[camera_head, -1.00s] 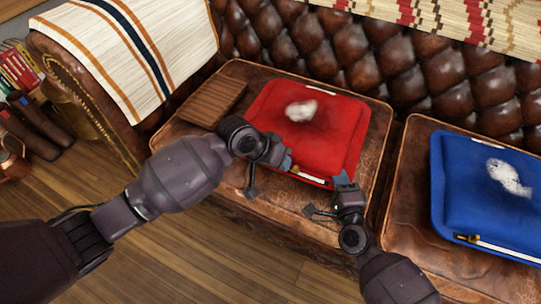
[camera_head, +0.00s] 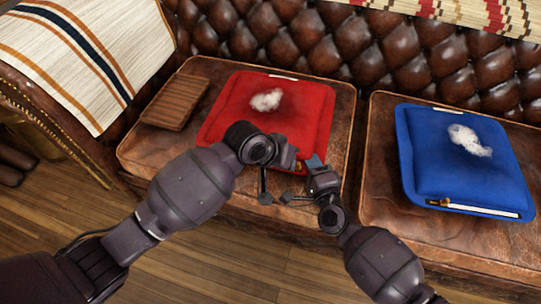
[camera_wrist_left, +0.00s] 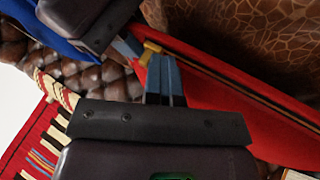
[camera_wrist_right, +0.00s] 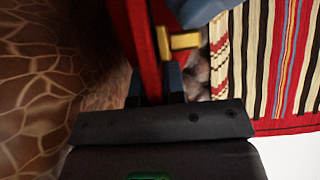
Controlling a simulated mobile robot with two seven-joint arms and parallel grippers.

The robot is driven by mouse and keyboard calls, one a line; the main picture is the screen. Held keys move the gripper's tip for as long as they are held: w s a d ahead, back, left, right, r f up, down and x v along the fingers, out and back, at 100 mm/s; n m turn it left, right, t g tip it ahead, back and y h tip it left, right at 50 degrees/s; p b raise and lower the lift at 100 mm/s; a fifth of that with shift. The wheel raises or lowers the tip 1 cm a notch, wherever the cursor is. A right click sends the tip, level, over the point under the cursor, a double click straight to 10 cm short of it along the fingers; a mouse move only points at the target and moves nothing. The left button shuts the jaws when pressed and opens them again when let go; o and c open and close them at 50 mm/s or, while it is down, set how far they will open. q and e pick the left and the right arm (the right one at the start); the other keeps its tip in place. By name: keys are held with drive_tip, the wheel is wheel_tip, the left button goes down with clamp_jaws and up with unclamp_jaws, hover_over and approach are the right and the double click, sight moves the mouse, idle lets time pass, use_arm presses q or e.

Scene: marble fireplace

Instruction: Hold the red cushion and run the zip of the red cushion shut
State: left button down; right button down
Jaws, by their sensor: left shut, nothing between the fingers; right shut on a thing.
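The red cushion (camera_head: 300,105) lies on the brown leather seat, with white stuffing (camera_head: 267,100) on its top. My left gripper (camera_head: 293,160) is at the cushion's front edge, near the right corner. In the left wrist view its shut fingers (camera_wrist_left: 164,80) are at the gold zip pull (camera_wrist_left: 149,52), with the dark zip line (camera_wrist_left: 250,95) running away to the right. The gold pull also shows in the right wrist view (camera_wrist_right: 178,41). My right gripper (camera_head: 316,162) is shut on the cushion's corner, close beside the left gripper. The grippers hide much of the front edge in the head view.
A blue cushion (camera_head: 465,165) with a zip and white stuffing lies on the right seat. A brown slatted tray (camera_head: 176,102) sits left of the red cushion. The tufted backrest (camera_head: 300,35) rises behind. Wooden floor (camera_head: 300,270) lies in front.

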use_arm(q)
drive_tip(key=shift+s+d, duration=0.1)
drive_tip(key=shift+d, duration=0.2)
drive_tip(key=a, duration=0.2)
drive_tip(key=w+a, duration=0.1)
drive_tip(key=a, duration=0.1)
drive_tip(key=v, duration=1)
drive_tip(key=shift+a, duration=0.1)
use_arm(e)
drive_tip(key=c, duration=1.1)
unclamp_jaws()
